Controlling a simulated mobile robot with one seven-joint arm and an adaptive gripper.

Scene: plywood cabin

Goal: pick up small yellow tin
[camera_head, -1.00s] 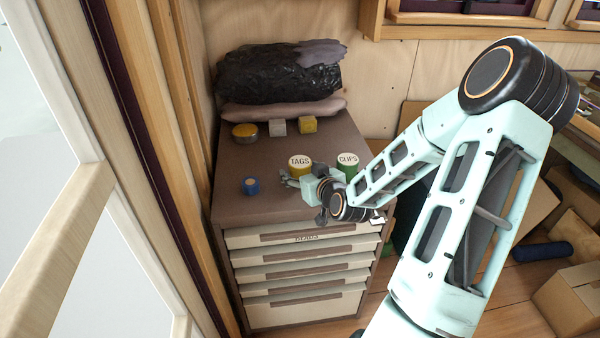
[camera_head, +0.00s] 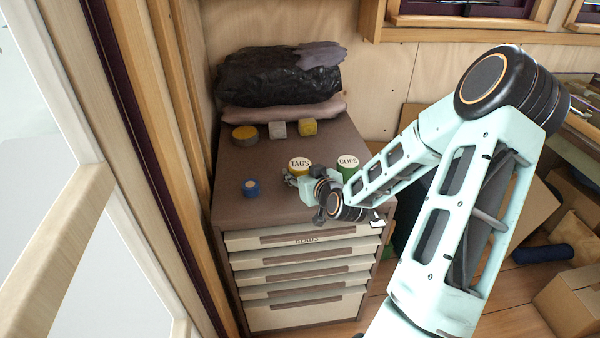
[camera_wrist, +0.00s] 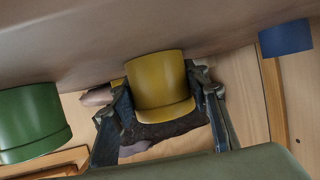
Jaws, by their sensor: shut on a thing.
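The small yellow tin (camera_head: 299,164) has a white lid marked TAGS and stands on the brown top of the drawer cabinet. It also shows in the wrist view (camera_wrist: 158,82), upside down in that picture, between the two fingers. My gripper (camera_head: 291,178) reaches in low from the right and is shut on the tin, with a finger on each side (camera_wrist: 160,100). The tin looks upright and at the level of the cabinet top; I cannot tell any gap beneath it. My gripper hides its lower part in the head view.
A green CLIPS tin (camera_head: 347,167) stands close on the right, beside my arm. A blue tin (camera_head: 250,187) stands to the left. Behind are a round dark yellow tin (camera_head: 245,133), a grey block (camera_head: 277,130) and a yellow block (camera_head: 308,127). The cabinet top (camera_head: 245,160) is clear between them.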

